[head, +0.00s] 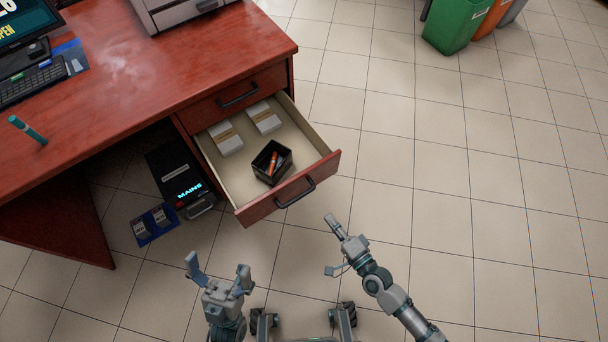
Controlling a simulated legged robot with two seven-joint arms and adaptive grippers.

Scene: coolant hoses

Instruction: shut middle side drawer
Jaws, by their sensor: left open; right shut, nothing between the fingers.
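The middle side drawer (240,187) is pulled well out of the red wooden desk (150,75), below a closed upper drawer (238,92). Its red front (318,178) carries a dark bar handle (295,193). Inside are two white boxes and a black box with orange items. My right gripper (331,218) is shut and empty, just in front of the drawer front's right part, apparently apart from it. My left gripper (217,264) is open and empty, in front of and below the drawer front's left end.
A black unit with a lit label (178,178) and a blue mat with two dark items (154,224) are on the floor beneath the desk. Green (459,26) and orange bins stand at the top right. The tiled floor (450,170) to the right is clear.

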